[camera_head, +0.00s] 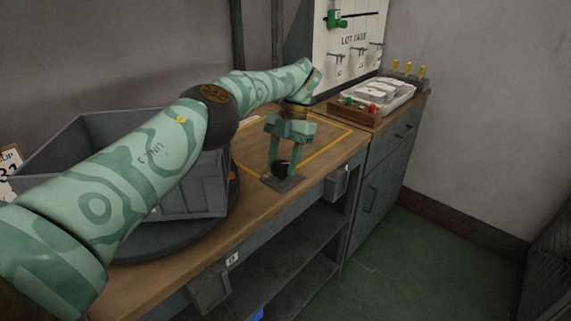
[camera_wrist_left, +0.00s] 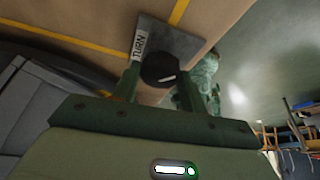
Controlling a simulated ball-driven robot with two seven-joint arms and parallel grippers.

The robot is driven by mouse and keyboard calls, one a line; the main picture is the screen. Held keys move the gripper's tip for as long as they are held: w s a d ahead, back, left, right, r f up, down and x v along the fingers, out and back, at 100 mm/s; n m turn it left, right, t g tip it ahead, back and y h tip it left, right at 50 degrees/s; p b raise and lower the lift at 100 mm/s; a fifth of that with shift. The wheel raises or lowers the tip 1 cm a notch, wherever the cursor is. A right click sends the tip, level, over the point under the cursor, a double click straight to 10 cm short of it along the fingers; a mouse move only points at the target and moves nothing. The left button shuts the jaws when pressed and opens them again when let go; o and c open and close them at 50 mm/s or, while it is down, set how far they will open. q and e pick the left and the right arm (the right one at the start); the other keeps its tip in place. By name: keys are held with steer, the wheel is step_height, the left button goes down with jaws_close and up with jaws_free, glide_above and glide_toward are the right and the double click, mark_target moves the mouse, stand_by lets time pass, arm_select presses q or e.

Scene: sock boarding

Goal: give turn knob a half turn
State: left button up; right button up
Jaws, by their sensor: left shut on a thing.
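The turn knob is a round black knob (camera_head: 281,167) on a small grey plate (camera_head: 283,184) near the bench's front edge. It also shows in the left wrist view (camera_wrist_left: 158,68), where its plate (camera_wrist_left: 182,40) carries a label reading TURN. A light line marks the knob's face. My left gripper (camera_head: 284,164) reaches down from above and is shut on the knob, one finger on each side. In the left wrist view the fingers of my left gripper (camera_wrist_left: 158,85) flank the knob. My right gripper is not in view.
A grey bin (camera_head: 185,200) stands on a dark round base on the bench's left. Yellow lines mark the wooden top (camera_head: 340,150). A tray with red and green buttons (camera_head: 372,107) and a LOT TAGS board (camera_head: 350,40) stand at the back.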

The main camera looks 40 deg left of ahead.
arm_select(q)
steer(key=n+h, duration=0.1)
steer(key=n, duration=0.1)
steer(key=shift+a+n, duration=0.1)
steer(key=shift+n, duration=0.3)
steer(key=shift+r+n+t+h, duration=0.1)
steer(key=shift+n+t+h, duration=0.35)
steer(key=shift+n, duration=0.65)
steer(key=shift+n+h+p, duration=0.25)
steer(key=shift+n+p, duration=0.2)
steer(key=shift+n, duration=0.15)
steer(key=shift+s+a+n, duration=0.1)
steer(key=shift+n, duration=0.4)
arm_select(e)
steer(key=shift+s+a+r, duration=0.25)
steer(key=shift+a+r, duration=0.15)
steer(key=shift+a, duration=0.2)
arm_select(q)
steer(key=shift+t, duration=0.25)
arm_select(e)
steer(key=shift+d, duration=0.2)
arm_select(q)
steer(key=o, duration=1)
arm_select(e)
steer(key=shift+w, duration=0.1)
